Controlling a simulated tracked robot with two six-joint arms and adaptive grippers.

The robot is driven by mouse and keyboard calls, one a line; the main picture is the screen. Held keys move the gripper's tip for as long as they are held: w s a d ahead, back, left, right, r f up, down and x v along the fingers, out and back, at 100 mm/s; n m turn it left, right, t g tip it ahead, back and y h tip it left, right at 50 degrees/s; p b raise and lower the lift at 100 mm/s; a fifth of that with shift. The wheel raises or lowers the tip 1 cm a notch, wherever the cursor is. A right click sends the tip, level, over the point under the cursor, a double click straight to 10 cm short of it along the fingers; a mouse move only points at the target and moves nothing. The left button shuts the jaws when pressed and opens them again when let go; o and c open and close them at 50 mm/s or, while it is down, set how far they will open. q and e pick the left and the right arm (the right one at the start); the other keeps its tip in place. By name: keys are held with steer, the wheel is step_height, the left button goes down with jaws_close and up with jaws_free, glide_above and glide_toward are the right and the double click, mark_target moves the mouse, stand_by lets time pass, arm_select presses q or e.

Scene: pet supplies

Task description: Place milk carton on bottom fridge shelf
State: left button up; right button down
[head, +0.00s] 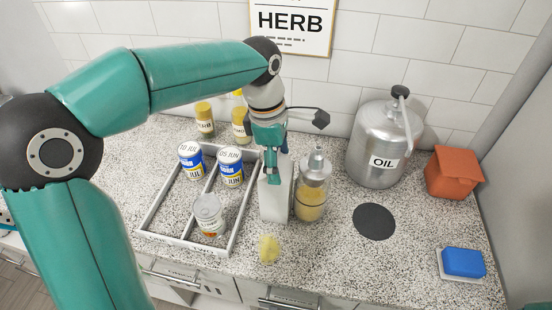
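A plain white carton-shaped block (275,202), which looks like the milk carton, stands upright on the speckled counter, between the divided tray and a glass jar. My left gripper (273,172) reaches down from above at the carton's top. One finger overlaps the carton's upper face, and the other is mostly hidden. I cannot tell whether the fingers are closed on the carton. My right gripper is not in view. No fridge or fridge shelf shows in this view.
The grey divided tray (147,222) holds blue-and-white cans (231,168) and a clear jar (209,213). A glass jar (311,195) stands close right of the carton. An oil can (375,150), dark disc (374,221), orange box (453,173), blue sponge (463,262) and yellow lump (269,249) are around.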

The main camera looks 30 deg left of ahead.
arm_select(q)
steer(key=shift+o, duration=0.8)
steer(key=shift+r, duration=0.1)
